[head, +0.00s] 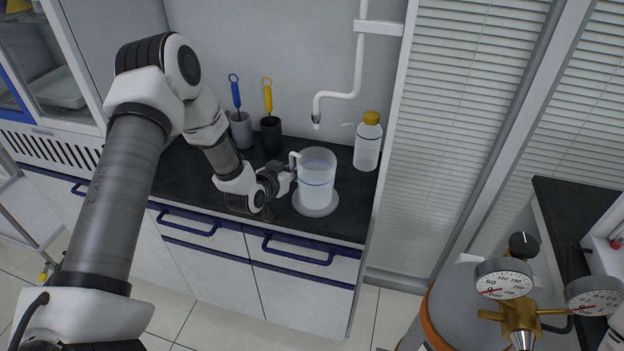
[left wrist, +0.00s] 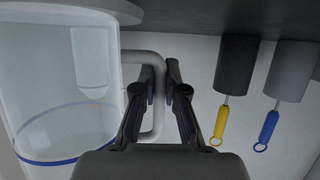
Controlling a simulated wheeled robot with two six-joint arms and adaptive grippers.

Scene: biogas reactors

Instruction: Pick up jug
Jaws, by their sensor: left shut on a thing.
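The jug (head: 316,180) is a clear, upright vessel with a blue line around it and a pale handle on its left side. It is on or just above a round grey disc (head: 316,205) on the dark counter; I cannot tell whether they touch. My left gripper (head: 291,171) is at the handle. In the left wrist view the jug (left wrist: 60,100) fills the left side, and my left gripper (left wrist: 163,90) is shut on the upright bar of its handle. My right gripper is not in view.
A wash bottle (head: 368,145) with an orange cap stands right of the jug. A white tap (head: 340,95) hangs above. Two dark and grey holders (head: 271,136) with brushes stand behind my arm. A gas cylinder with gauges (head: 505,285) is at the lower right.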

